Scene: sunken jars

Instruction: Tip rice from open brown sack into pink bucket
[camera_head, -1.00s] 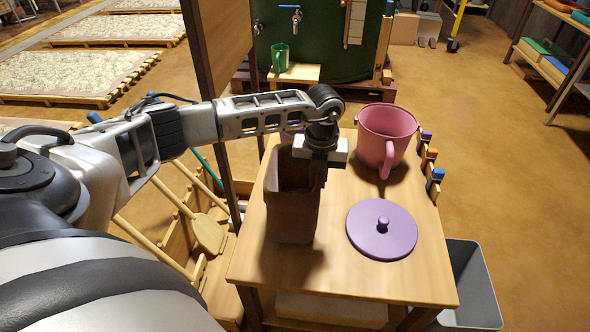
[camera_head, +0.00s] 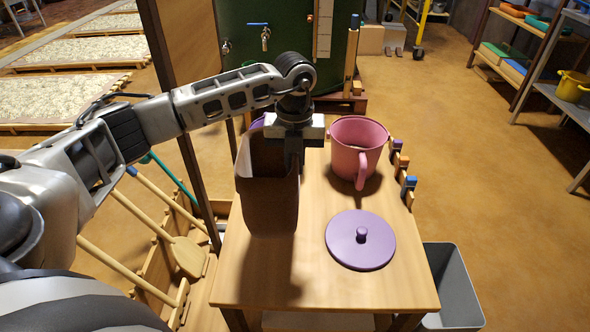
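The open brown sack (camera_head: 268,205) is upright at the left of the wooden table, with a shadow below it; it appears slightly raised off the tabletop. My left gripper (camera_head: 293,160) points down at the sack's right rim and is shut on it; its fingertips are partly hidden against the sack. The rice inside the sack cannot be seen. The pink bucket (camera_head: 352,160) stands open on the table, to the right of and a little behind the sack, with its handle towards me. My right gripper is not in view.
A round purple lid (camera_head: 360,240) with a knob lies in front of the bucket. Several coloured-topped pegs (camera_head: 403,170) line the table's right edge. A grey bin (camera_head: 455,285) stands on the floor to the right. A wooden post and panel (camera_head: 185,60) rise left of the table.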

